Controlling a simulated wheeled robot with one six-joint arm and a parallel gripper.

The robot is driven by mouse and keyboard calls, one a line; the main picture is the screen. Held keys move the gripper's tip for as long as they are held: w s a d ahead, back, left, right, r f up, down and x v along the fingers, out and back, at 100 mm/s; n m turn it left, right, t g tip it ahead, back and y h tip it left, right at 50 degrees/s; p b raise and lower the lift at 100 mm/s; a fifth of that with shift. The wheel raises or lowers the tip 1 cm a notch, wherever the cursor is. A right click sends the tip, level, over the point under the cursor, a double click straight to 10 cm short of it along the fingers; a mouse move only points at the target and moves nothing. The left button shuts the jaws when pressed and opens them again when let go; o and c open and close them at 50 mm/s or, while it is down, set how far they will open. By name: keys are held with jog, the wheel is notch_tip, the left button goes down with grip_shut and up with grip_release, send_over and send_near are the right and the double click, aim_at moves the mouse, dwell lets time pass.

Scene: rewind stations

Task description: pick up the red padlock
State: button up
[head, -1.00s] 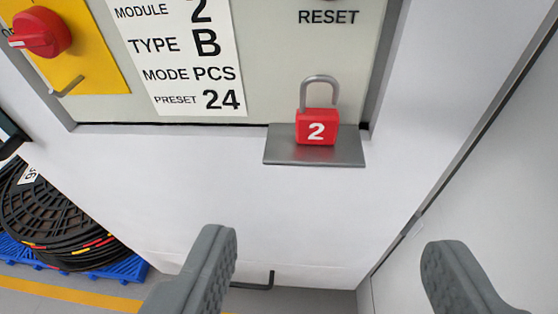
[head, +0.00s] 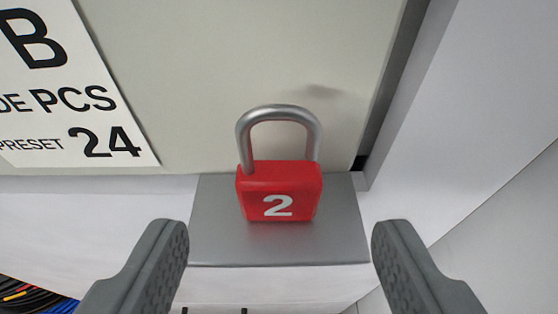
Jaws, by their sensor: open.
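The red padlock (head: 279,191) stands upright on a small grey metal shelf (head: 215,245). It has a white 2 on its front and a grey steel shackle on top. The shackle's left leg meets the body; I cannot tell whether the right leg is seated. My gripper (head: 280,245) is open and empty. One finger shows to the left of the padlock and one to the right, both nearer the camera and apart from it. The padlock is in full view between them.
A pale cabinet panel (head: 220,90) rises close behind the padlock, with a white label (head: 70,90) on it at the left. A light wall (head: 480,130) stands to the right. Dark cables (head: 30,300) show low at the left.

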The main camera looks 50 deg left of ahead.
aim_at(280, 198)
jog(key=x, duration=0.5)
jog(key=shift+d+f, duration=0.1)
jog(key=shift+s, duration=0.1)
jog(key=c, duration=1.2)
jog(key=shift+o, duration=0.2)
jog(key=r, duration=0.4)
jog(key=d+r, duration=0.1)
jog(key=r, duration=0.2)
jog(key=shift+s+d, duration=0.1)
jog(key=shift+s, duration=0.3)
jog(key=s+d, duration=1.1)
jog(key=d, duration=0.3)
jog(key=shift+s+d, duration=0.25)
jog(key=shift+d, duration=0.05)
